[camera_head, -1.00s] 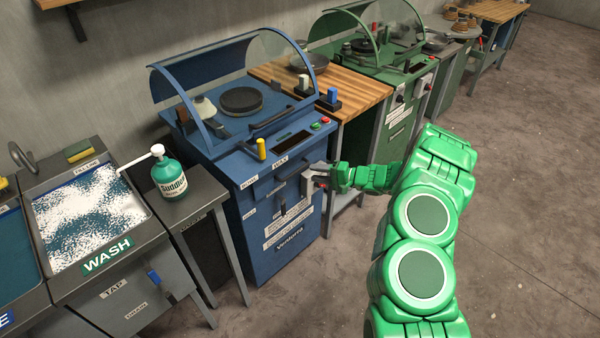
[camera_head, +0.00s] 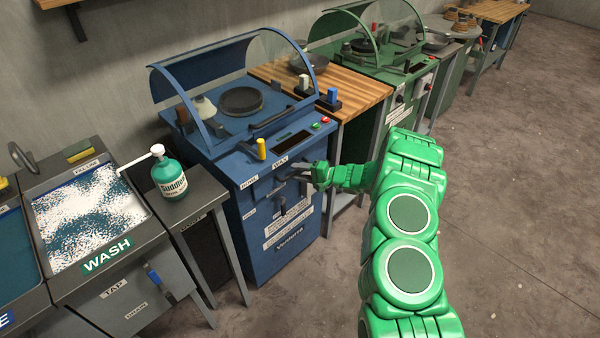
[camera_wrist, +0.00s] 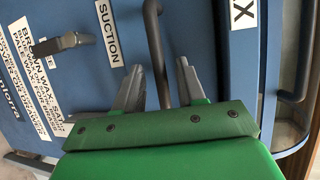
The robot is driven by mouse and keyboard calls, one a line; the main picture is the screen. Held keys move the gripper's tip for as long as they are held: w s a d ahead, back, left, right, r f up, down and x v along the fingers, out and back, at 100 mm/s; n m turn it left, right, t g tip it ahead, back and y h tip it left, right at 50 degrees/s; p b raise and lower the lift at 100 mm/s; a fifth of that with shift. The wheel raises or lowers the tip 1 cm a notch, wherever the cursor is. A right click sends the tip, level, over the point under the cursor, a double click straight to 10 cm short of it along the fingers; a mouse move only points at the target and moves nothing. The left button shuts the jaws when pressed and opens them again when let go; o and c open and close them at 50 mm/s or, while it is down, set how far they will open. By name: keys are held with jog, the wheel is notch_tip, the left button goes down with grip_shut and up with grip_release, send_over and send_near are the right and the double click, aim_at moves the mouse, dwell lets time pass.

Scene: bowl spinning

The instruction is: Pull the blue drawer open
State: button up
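The blue cabinet (camera_head: 263,229) has a drawer front (camera_head: 267,187) under the WAX label; it looks closed. Its dark bar handle (camera_wrist: 154,40) shows in the wrist view, running down between my fingers. My gripper (camera_head: 312,173) is at the right side of the drawer front in the head view. In the wrist view my gripper (camera_wrist: 158,82) is open, with one grey finger on each side of the handle and gaps beside it. The handle's near end is hidden behind the green gripper body.
A dark lever (camera_wrist: 62,44) sticks out beside the SUCTION label. A grey side table (camera_head: 200,196) with a green bottle (camera_head: 171,179) stands left of the cabinet. A wooden table (camera_head: 357,92) is right of it. Floor at the right is clear.

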grip_shut()
dwell(0.4)
jog(key=s+d, duration=1.8)
jog(key=shift+s+d, duration=0.25)
jog(key=shift+d, duration=0.05)
grip_release()
